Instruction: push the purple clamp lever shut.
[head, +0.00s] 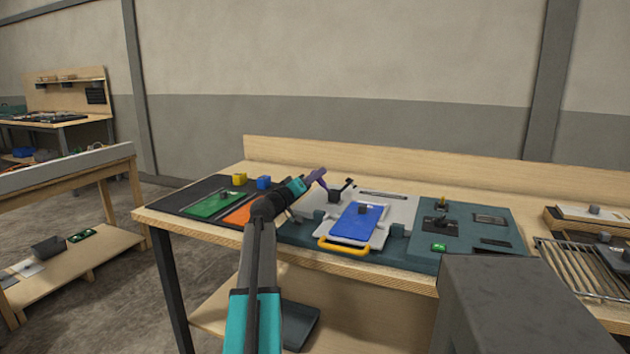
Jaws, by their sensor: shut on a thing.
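The purple clamp lever (316,177) shows in the head view at the far left of the light grey panel on the console. It slants up, with its upper end to the right. My gripper (304,184) is at the lever and shut on it. The fingertips are small here and partly hidden by my own wrist, so the exact grip is hard to make out. A dark block (335,196) stands just right of and below the lever on the panel.
A blue plate (361,222) with a yellow handle (343,246) lies right of my arm. Green (206,208) and orange panels lie to the left, with yellow (239,179) and blue (264,183) blocks behind. A teal panel (480,255) with a switch is at right.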

